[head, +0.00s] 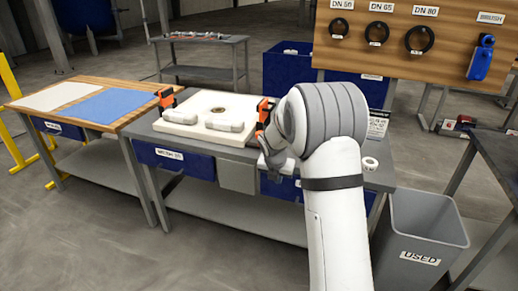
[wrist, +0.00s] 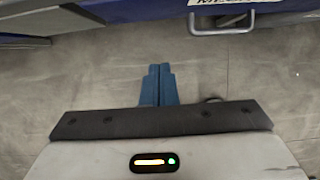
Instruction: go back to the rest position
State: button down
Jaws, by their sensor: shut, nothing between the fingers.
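My arm (head: 330,150) reaches up from the bottom of the head view toward the grey workbench. My gripper shows in the wrist view (wrist: 158,84), with its blue fingers shut together and nothing between them. Below the fingers, the wrist view shows bare grey floor and part of a blue drawer front with a metal handle (wrist: 222,22). In the head view the fingers are hidden or too small to make out near the bench's front edge.
The workbench (head: 235,155) carries a white plate (head: 207,108) with two white blocks and orange clamps. A wooden table (head: 140,93) stands left, a grey USED bin (head: 420,225) right. Open floor lies front left.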

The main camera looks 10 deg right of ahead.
jog(key=s+a+r+m+p, duration=0.2)
jog(key=s+r+m+p, duration=0.2)
jog(key=s+r+m, duration=1.1)
jog(key=s+a+r+m+y+p, duration=0.1)
jog(key=s+r+m+p, duration=0.1)
jog(key=s+m, duration=0.5)
jog(key=s+a+r+m+g+y+p, duration=0.1)
jog(key=s+r+m, duration=0.2)
jog(key=s+m, duration=0.4)
jog(key=s, duration=0.6)
jog(key=shift+s+a+r+m+p, duration=0.35)
jog(key=shift+m+p, duration=0.05)
